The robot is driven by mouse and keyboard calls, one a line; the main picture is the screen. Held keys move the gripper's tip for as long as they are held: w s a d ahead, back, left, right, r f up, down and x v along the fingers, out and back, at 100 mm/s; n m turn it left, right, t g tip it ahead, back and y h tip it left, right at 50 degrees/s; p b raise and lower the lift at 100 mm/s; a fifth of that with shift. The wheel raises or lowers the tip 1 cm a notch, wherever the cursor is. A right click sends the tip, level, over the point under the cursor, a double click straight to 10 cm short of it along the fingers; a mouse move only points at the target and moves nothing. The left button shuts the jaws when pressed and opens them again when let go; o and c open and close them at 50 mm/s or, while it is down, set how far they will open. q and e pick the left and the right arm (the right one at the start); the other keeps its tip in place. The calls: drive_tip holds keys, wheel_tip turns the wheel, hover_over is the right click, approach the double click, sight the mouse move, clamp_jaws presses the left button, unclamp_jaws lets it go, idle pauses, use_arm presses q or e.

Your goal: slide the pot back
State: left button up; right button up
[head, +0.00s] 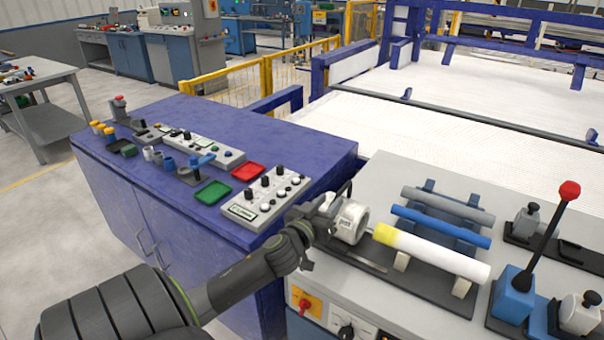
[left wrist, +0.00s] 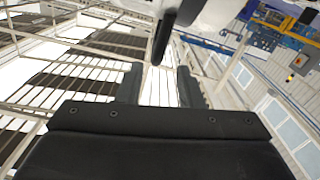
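A white round pot (head: 350,222) with a dark handle stands at the left end of a dark slotted rail (head: 362,262) on the grey bench. My left gripper (head: 322,208) is at the pot's left side, close to its handle; contact is hard to tell in the head view. In the left wrist view my left gripper (left wrist: 158,70) has its two fingers apart, with the dark handle (left wrist: 161,42) near the tips. The white pot body (left wrist: 220,12) shows at the top edge there. My right gripper is in neither view.
Right of the pot, a white pipe with a yellow end (head: 430,252), a blue pipe (head: 440,226) and a grey pipe (head: 448,205) lie on supports. A blue lever box with red knob (head: 515,292) stands farther right. A control panel (head: 265,198) sits on the purple cabinet.

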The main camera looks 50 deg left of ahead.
use_arm(q)
drive_tip(key=b+v, duration=0.2)
drive_tip(key=v, duration=1)
drive_tip(key=shift+s, duration=0.15)
drive_tip(key=s+a+f+n+g+y, duration=0.1)
drive_tip(key=s+f+g+y, duration=0.1)
drive_tip(key=s+f+g, duration=0.4)
drive_tip(key=s+d+f+m+g+h, duration=0.55)
drive_tip(key=s+d+f+g, duration=0.25)
drive_tip(key=s+d+f, duration=0.4)
wheel_tip(320, 180, down, 24)
drive_tip(key=a+g, duration=0.1)
drive_tip(key=a, duration=0.2)
drive_tip(key=s+d+f+g, duration=0.1)
drive_tip(key=s+f, duration=1.4)
drive_tip(key=f, duration=0.2)
drive_tip(key=shift+d, duration=0.35)
